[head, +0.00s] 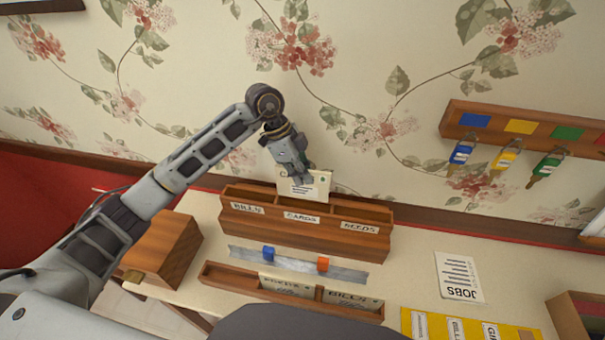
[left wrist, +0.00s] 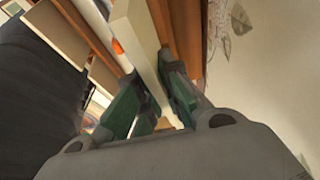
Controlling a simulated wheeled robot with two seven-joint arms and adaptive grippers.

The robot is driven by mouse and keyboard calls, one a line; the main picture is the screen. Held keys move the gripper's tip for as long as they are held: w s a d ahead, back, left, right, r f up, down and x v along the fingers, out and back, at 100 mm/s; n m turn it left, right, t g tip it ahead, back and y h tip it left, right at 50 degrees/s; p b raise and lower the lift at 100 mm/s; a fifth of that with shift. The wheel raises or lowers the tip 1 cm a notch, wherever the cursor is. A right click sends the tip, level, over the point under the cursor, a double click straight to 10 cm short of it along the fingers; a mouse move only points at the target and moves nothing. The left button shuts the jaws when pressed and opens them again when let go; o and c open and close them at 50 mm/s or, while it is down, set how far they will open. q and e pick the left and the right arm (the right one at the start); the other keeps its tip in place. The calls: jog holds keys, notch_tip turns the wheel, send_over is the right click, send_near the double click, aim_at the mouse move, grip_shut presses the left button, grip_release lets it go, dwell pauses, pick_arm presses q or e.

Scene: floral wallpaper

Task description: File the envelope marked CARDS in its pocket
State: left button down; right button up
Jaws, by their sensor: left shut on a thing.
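The cream envelope (head: 317,187) is upright in my left gripper (head: 301,178), above the middle of the wooden sorter (head: 300,238). Small lines show on its face; I cannot read its mark. The sorter has pockets labelled BILLS, CARDS (head: 301,218) and SEEDS. The envelope's lower edge is near the sorter's top behind the CARDS label; I cannot tell whether it is inside. In the left wrist view, the green fingers (left wrist: 155,92) are shut on the envelope (left wrist: 136,38), seen edge-on. My right gripper is out of view.
A front tray (head: 225,277) holds two envelopes, one reading BILLS. A metal strip (head: 340,273) with blue and orange blocks lies between tray and sorter. A wooden box (head: 165,245) stands left. A JOBS sheet (head: 459,277) lies right. A key rack (head: 492,121) hangs on the wall.

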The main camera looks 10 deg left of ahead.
aim_at(302, 189)
pick_arm(q)
jog(key=shift+f+b, duration=0.6)
jog(key=shift+f, duration=0.3)
jog(key=shift+f, duration=0.25)
jog(key=shift+f, duration=0.15)
jog(key=shift+f+b, duration=0.6)
jog(key=shift+f, duration=0.3)
jog(key=shift+f+b, duration=0.3)
jog(key=shift+f, duration=0.95)
jog(key=shift+f+b, duration=0.1)
jog(key=shift+b, duration=0.2)
